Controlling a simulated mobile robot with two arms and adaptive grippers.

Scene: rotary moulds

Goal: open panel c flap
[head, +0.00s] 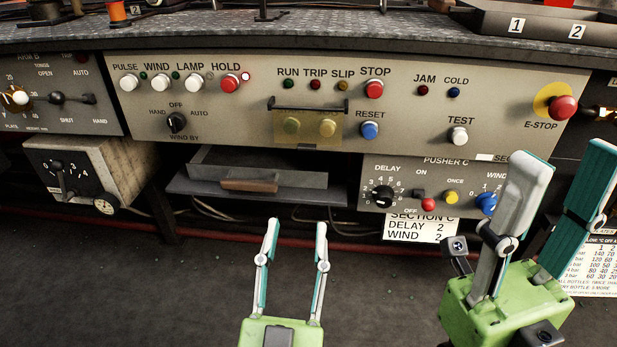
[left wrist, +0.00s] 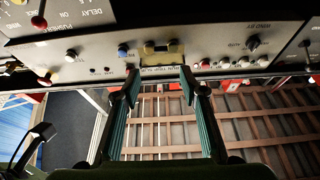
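The flap (head: 308,128) is a small amber see-through cover in the middle of the grey panel (head: 235,128). It hangs down over two round buttons, which show dimly through it, and looks shut. A dark bar (head: 320,108) runs along its top and a small dark tab sits at its lower edge. The flap also shows in the left wrist view (left wrist: 162,47), just beyond my fingertips. My left gripper (head: 297,228) is open and empty, below the flap and apart from it in the head view. My right gripper (head: 567,162) is open and empty at the right, near the E-stop.
A red E-stop button (head: 563,107) is near my right gripper. Red STOP (head: 374,89) and blue RESET (head: 369,130) buttons sit right of the flap. An open drawer (head: 262,170) juts out below it. A pusher box (head: 445,185) is at lower right.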

